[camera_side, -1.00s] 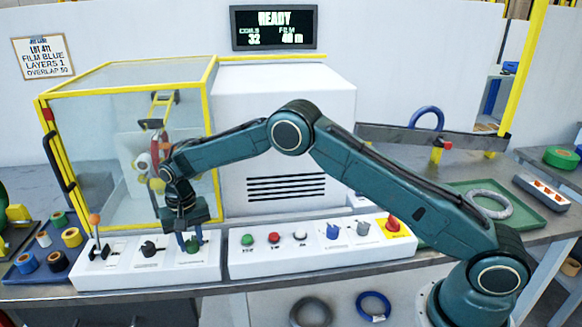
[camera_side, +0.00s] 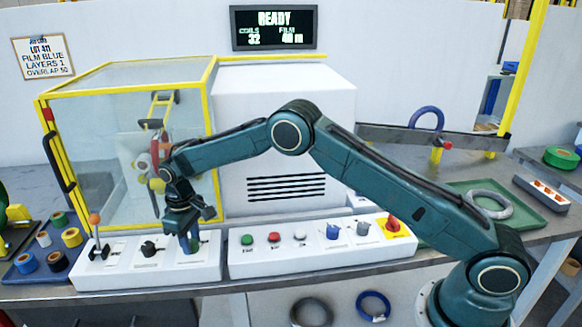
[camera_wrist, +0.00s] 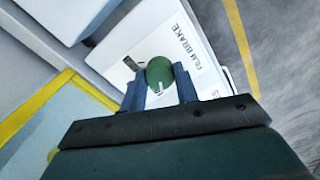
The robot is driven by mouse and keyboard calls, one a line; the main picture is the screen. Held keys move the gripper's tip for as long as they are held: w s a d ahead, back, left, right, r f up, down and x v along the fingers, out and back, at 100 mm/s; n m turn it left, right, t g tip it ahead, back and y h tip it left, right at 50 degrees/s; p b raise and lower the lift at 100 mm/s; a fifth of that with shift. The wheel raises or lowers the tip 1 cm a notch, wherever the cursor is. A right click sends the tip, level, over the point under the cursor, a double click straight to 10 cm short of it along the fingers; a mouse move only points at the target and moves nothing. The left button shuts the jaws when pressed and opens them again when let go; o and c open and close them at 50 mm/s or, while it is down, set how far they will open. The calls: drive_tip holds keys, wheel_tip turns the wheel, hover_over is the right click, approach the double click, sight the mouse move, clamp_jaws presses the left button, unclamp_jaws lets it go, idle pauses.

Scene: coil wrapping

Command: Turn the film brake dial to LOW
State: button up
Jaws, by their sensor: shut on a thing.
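The film brake dial (camera_wrist: 158,67) is a round green knob on a white panel (camera_wrist: 203,83), beside the printed words FILM BRAKE. A short white mark shows on the knob's near side. My gripper (camera_wrist: 160,76) is shut on the dial, one blue finger on each side. In the side view my gripper (camera_side: 189,246) points down at the right part of the left control box (camera_side: 105,272), and its fingers mostly hide the green dial (camera_side: 197,246). I cannot read the dial's setting words or tell which setting the mark points to.
A lever with an orange ball (camera_side: 95,219) and a black knob (camera_side: 149,249) stand left of my gripper on the same box. The right box (camera_side: 290,262) has several buttons and knobs. The yellow-framed clear enclosure (camera_side: 100,150) rises close behind. A screen (camera_side: 274,28) reads READY.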

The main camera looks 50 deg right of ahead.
sight(191, 242)
drive_tip(key=shift+n, duration=0.3)
drive_tip(key=o, duration=1)
drive_tip(key=shift+r, duration=0.2)
wheel_tip(191, 242, up, 14)
drive_tip(key=shift+f, duration=0.25)
drive_tip(key=shift+r, duration=0.15)
